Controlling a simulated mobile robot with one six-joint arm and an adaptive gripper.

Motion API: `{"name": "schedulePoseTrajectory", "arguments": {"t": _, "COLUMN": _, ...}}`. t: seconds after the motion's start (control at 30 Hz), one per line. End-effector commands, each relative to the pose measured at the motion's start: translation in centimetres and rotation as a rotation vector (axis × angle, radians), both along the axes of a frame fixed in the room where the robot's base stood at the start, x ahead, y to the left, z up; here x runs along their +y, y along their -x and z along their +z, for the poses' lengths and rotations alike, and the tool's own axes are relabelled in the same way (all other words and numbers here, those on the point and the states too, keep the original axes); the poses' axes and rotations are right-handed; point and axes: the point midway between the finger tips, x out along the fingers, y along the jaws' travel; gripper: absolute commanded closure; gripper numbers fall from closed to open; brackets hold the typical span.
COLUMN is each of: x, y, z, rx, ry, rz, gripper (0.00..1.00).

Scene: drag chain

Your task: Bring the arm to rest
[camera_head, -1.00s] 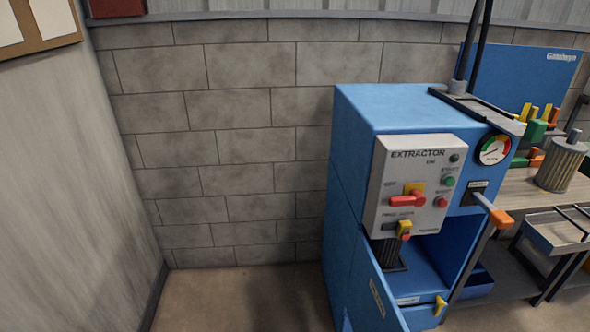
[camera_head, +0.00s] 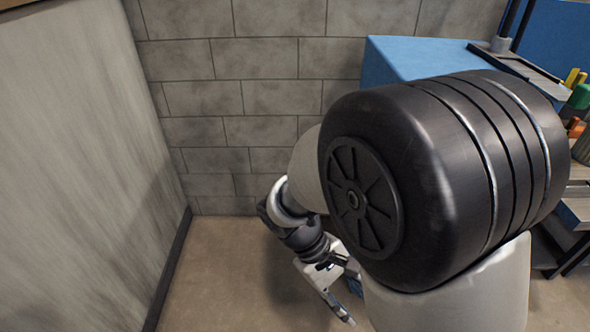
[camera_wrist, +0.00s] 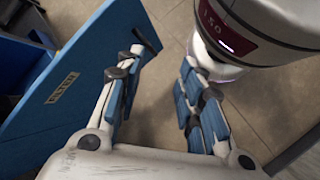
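My arm is folded across the head view, its black joint hiding most of the blue extractor cabinet (camera_head: 410,55). My gripper (camera_head: 352,308) hangs low over the floor at the lower middle, partly hidden by my arm. In the wrist view my gripper (camera_wrist: 166,62) shows two fingers with blue pads, spread apart with bare floor between them. It holds nothing. The extractor's open blue door (camera_wrist: 75,75), with a yellow label, is left of the fingers in that view and looks apart from them. The extractor's front panel is hidden in the head view.
A grey block wall (camera_head: 235,90) is behind, and a plain wall (camera_head: 80,160) stands on the left. The brown floor (camera_head: 220,270) between the left wall and my arm is clear. A workbench (camera_head: 575,208) shows partly at the right.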

Motion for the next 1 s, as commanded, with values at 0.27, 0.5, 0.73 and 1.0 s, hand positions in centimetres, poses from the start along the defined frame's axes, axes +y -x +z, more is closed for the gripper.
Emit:
{"name": "schedulePoseTrajectory", "arguments": {"t": 0.27, "x": -1.7, "y": 2.2, "z": 7.5, "rx": -0.281, "ry": -0.244, "rz": -0.225, "gripper": 0.65}}
{"name": "schedulePoseTrajectory", "arguments": {"t": 0.5, "x": -2.6, "y": 4.9, "z": 12.2, "rx": -0.545, "ry": -0.424, "rz": -0.378, "gripper": 0.65}}
{"name": "schedulePoseTrajectory", "arguments": {"t": 0.73, "x": -3.0, "y": 6.8, "z": 14.7, "rx": -0.75, "ry": -0.536, "rz": -0.465, "gripper": 0.65}}
{"name": "schedulePoseTrajectory", "arguments": {"t": 1.0, "x": -3.0, "y": 7.3, "z": 15.4, "rx": -0.817, "ry": -0.57, "rz": -0.487, "gripper": 0.65}}
